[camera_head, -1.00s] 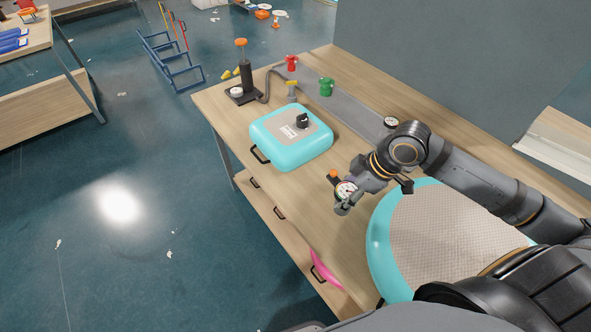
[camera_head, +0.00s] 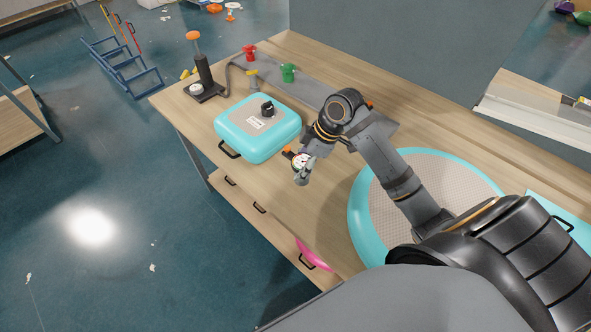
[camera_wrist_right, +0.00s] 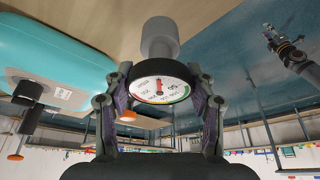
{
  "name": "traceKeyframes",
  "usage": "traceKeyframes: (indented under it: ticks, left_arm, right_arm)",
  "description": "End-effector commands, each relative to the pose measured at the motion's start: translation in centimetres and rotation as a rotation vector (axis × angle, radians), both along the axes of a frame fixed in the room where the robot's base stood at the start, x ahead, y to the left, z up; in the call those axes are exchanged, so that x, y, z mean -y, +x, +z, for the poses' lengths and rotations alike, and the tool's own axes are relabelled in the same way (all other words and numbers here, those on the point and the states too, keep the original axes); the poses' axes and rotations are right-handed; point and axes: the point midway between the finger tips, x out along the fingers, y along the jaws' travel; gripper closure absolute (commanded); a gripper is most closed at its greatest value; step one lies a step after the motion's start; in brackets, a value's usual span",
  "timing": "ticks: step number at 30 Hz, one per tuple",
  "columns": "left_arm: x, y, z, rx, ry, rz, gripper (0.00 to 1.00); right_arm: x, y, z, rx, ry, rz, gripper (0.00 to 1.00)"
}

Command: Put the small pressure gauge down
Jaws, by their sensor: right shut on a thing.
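The small pressure gauge (camera_head: 300,160) has a round white dial with a dark rim. My right gripper (camera_head: 302,166) is shut on it, near the front edge of the wooden table (camera_head: 330,195), just right of the turquoise inflatable block. In the right wrist view the gauge (camera_wrist_right: 160,90) sits between both fingers, its dial facing the camera and its grey stem pointing to the wood surface. I cannot tell whether the stem touches the table. A dark arm end in the right wrist view looks like my left gripper (camera_wrist_right: 272,38); its jaws are too small to read.
The turquoise inflatable block (camera_head: 230,138) has a black valve (camera_head: 267,108). A round turquoise-rimmed pad (camera_head: 359,210) lies under my right arm. A pump (camera_head: 204,72), red fitting (camera_head: 249,52) and green fitting (camera_head: 288,72) stand at the back. Bare wood lies between block and pad.

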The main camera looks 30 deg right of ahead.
Motion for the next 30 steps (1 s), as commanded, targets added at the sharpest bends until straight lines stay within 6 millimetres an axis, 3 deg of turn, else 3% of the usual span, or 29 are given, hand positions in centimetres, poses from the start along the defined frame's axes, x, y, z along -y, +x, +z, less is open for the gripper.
traceKeyframes:
  ticks: [3, 9, 14, 22, 30]
  left_arm:
    - [-0.1, -0.5, 0.7, -0.008, 0.001, 0.000, 0.60]
    - [-0.2, -0.7, 0.9, -0.011, 0.002, 0.000, 0.60]
    - [-0.2, -0.7, 0.9, -0.012, 0.002, 0.000, 0.60]
    - [-0.2, -0.9, 2.5, -0.015, 0.002, 0.000, 0.60]
    - [-0.2, -0.9, 2.3, -0.014, 0.002, 0.000, 0.60]
  right_arm:
    - [0.1, 2.2, -2.4, -0.002, 0.007, -0.002, 0.80]
    - [0.5, 4.2, -4.9, 0.002, 0.002, 0.000, 0.80]
    - [0.6, 4.5, -5.3, 0.002, 0.001, -0.002, 0.80]
    - [0.6, 4.8, -8.6, 0.000, 0.001, -0.001, 0.80]
    - [0.7, 4.8, -9.0, 0.002, 0.000, 0.000, 0.80]
